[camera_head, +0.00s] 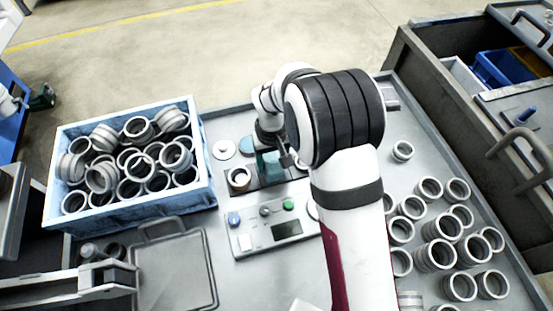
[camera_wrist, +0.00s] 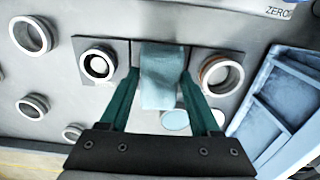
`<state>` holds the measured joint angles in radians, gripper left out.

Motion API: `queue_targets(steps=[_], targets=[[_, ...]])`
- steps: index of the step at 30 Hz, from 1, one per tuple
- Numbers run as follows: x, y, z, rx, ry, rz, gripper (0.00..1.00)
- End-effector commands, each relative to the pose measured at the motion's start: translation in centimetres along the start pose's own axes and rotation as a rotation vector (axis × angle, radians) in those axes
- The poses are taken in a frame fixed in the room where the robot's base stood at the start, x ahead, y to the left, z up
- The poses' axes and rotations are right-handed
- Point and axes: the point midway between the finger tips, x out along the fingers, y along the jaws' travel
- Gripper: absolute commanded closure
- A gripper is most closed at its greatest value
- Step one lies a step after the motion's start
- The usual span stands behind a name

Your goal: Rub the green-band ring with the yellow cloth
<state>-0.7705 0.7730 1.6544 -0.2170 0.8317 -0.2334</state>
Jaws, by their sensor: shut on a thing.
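My gripper (camera_wrist: 160,78) has its two teal fingers shut on a folded light blue cloth (camera_wrist: 160,62), above the grey bench between two dark square pads. One ring (camera_wrist: 220,73), with a brownish inside, sits on the right pad; in the head view it is the ring (camera_head: 239,178) left of my gripper (camera_head: 270,164). Another ring (camera_wrist: 98,65), with a dark inside and a pale centre, sits on the left pad. I cannot make out a green band on any ring, nor a yellow cloth. My arm hides part of the bench in the head view.
A blue crate (camera_head: 204,160) full of grey rings stands left. Several loose rings (camera_head: 437,256) stand on the bench's right side. A control box (camera_head: 272,231) with buttons lies in front of the pads.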

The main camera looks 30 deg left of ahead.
Motion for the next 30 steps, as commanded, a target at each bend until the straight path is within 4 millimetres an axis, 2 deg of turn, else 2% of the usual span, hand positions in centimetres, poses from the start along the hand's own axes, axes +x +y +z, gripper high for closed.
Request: queue_targets(steps=[7, 11, 30], targets=[[0.0, -2.3, 0.0, -0.001, 0.000, 0.000, 0.81], [-2.0, -2.2, -0.1, 0.001, 0.004, -0.001, 0.81], [-7.5, -2.1, 0.0, 0.001, 0.001, 0.000, 0.81]])
